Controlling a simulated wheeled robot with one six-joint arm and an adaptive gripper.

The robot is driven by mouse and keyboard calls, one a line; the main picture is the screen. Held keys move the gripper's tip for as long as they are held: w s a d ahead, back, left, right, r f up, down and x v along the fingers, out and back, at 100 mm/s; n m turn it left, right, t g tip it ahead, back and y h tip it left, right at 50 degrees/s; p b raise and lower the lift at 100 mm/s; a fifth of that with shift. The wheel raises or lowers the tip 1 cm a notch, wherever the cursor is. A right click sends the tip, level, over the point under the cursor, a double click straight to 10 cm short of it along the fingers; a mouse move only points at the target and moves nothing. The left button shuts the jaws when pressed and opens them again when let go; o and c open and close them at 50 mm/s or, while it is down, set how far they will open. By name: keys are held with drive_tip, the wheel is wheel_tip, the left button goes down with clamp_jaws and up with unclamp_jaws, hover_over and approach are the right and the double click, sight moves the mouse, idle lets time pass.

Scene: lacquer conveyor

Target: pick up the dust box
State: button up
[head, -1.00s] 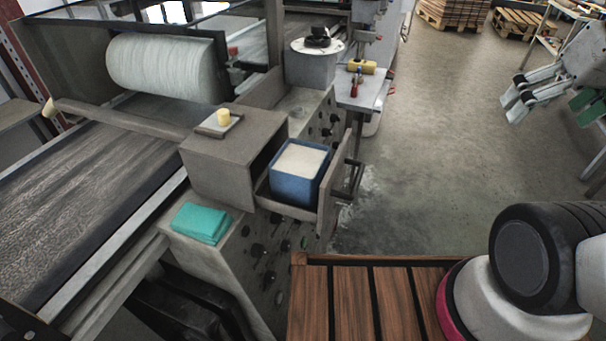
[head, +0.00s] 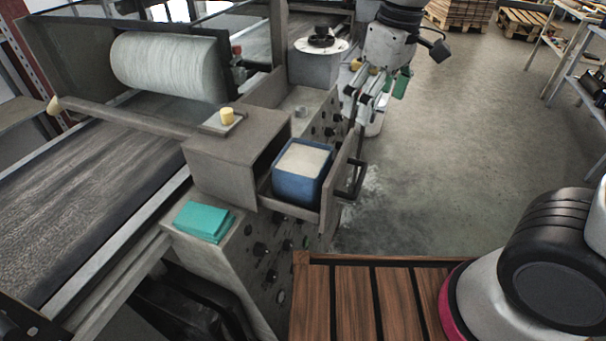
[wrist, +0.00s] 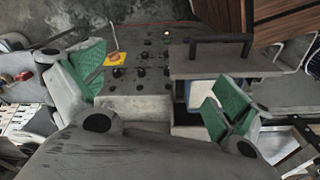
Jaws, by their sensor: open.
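The dust box, taken to be the blue box with a pale top (head: 301,172), stands upright in the pulled-out drawer (head: 341,187) of the grey cabinet. My gripper (head: 376,92) is open and empty, above and beyond the drawer, over the far end of the machine side. In the wrist view its green-padded fingers (wrist: 160,85) are spread wide. The drawer front (wrist: 235,66) and its dark handle (wrist: 220,41) show behind the right finger.
A teal cloth (head: 204,221) lies on the ledge before the cabinet (head: 228,150). A yellow knob (head: 227,116) sits on top. The conveyor (head: 90,180) runs along the left. Floor (head: 440,140) to the right is clear.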

sight(301, 172)
drive_tip(key=s+a+f+n, duration=0.2)
drive_tip(key=a+f, duration=0.1)
drive_tip(key=a, duration=0.3)
drive_tip(key=s+a+f+n, duration=0.2)
drive_tip(key=s+a, duration=0.1)
drive_tip(key=a, duration=0.4)
drive_tip(key=shift+g+h, duration=0.4)
drive_tip(key=f, duration=0.7)
drive_tip(key=shift+s+f, duration=0.2)
drive_tip(key=shift+s, duration=0.1)
drive_tip(key=shift+f, duration=0.35)
drive_tip(key=c, duration=0.7)
